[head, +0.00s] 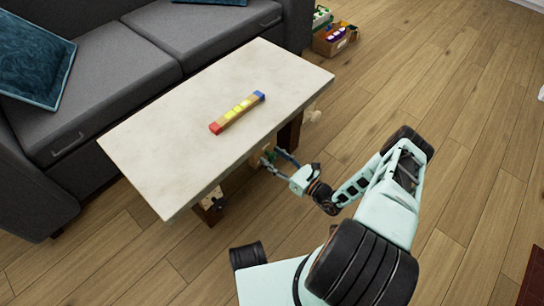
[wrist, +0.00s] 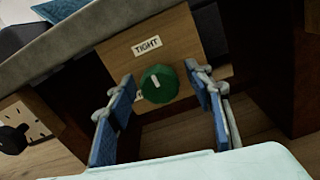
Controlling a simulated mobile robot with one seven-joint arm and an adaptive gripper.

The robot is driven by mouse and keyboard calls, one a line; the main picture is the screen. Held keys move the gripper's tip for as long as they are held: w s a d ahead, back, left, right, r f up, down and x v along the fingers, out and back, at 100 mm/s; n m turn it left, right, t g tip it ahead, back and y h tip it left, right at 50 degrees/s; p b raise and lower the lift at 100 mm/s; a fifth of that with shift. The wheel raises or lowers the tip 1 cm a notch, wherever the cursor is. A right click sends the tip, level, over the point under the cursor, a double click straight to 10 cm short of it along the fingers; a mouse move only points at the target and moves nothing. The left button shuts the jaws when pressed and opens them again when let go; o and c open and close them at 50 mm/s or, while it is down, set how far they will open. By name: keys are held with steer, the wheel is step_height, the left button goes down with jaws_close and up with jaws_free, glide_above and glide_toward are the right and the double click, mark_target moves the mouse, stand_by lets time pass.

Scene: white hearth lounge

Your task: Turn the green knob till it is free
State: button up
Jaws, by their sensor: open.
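The green knob (wrist: 159,83) has a pale line on its face and sits on a wooden panel (wrist: 184,38) under the table edge. A "TIGHT" label (wrist: 146,46) is above it. A second label (wrist: 139,97) is mostly hidden behind the knob. My gripper (wrist: 162,90) is open, with one blue-padded finger left of the knob and one right of it. Gaps show on both sides in the wrist view; I cannot tell how deep the fingers reach. In the head view my gripper (head: 274,160) is at the table's near long side.
The pale tabletop (head: 165,150) overhangs the panel, with dark supports either side. A coloured bar (head: 237,113) lies on top. A black knob (wrist: 12,138) is on a wooden block to the left. A grey sofa (head: 100,75) stands behind. The floor at right is mostly clear.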

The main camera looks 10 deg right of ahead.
steer(key=c, duration=1.2)
steer(key=shift+o, duration=0.2)
